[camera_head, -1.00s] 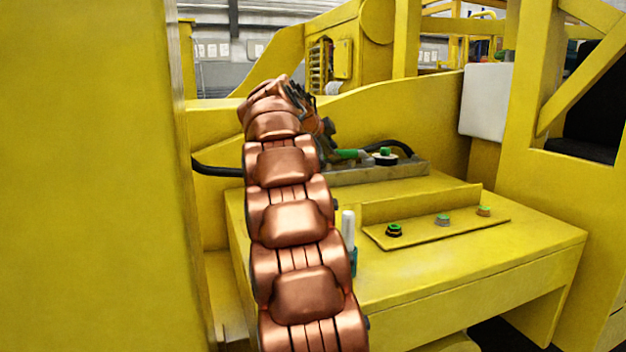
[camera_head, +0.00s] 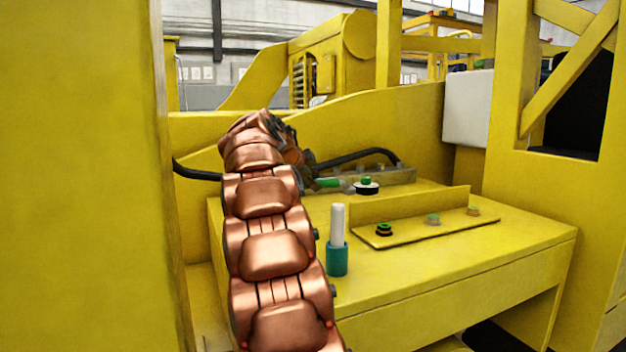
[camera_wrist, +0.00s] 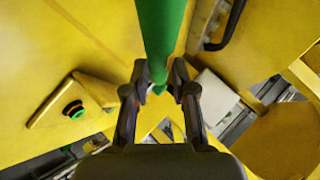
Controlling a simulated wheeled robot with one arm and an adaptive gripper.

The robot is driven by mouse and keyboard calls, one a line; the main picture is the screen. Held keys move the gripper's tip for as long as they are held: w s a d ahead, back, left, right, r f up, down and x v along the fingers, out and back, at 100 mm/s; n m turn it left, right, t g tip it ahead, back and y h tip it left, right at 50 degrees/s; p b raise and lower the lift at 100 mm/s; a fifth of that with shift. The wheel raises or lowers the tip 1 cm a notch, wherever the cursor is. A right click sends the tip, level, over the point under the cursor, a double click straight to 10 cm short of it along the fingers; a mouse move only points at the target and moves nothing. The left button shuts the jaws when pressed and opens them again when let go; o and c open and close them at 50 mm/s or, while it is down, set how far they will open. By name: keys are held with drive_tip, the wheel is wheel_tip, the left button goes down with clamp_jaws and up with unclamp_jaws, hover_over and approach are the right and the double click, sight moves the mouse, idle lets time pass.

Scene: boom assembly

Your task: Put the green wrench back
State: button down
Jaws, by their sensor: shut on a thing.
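The green wrench shows in the head view as a green handle (camera_head: 327,183) with a grey shaft. To its right is a round black-and-white piece with a green top (camera_head: 367,187), seemingly at its head end. It appears in front of the grey rail, over the yellow table; I cannot tell if it touches. In the wrist view the green handle (camera_wrist: 161,35) runs from the top edge down between the fingertips. My gripper (camera_wrist: 160,82) is shut on the green handle. In the head view my copper arm mostly hides the gripper.
The yellow table (camera_head: 450,275) holds a white-topped teal cylinder (camera_head: 337,255) near my arm and a plate (camera_head: 420,233) with several green-topped or orange-topped fittings. A grey rail (camera_head: 395,178) and black hose (camera_head: 355,156) lie behind. A tall yellow panel (camera_head: 80,180) stands left.

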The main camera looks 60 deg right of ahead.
drive_tip(key=shift+f+b, duration=0.45)
drive_tip(key=shift+f, duration=2.65)
drive_tip(key=shift+s+r+b, duration=0.1)
drive_tip(key=shift+r+b, duration=0.1)
drive_tip(key=shift+b, duration=0.85)
drive_tip(key=shift+f+b, duration=0.7)
drive_tip(key=shift+b, duration=0.3)
drive_tip(key=c, duration=1.2)
unclamp_jaws()
drive_tip(key=shift+a, duration=0.1)
drive_tip(key=o, duration=0.3)
drive_tip(key=shift+o, duration=0.2)
drive_tip(key=shift+f, duration=0.1)
drive_tip(key=shift+v, duration=3.8)
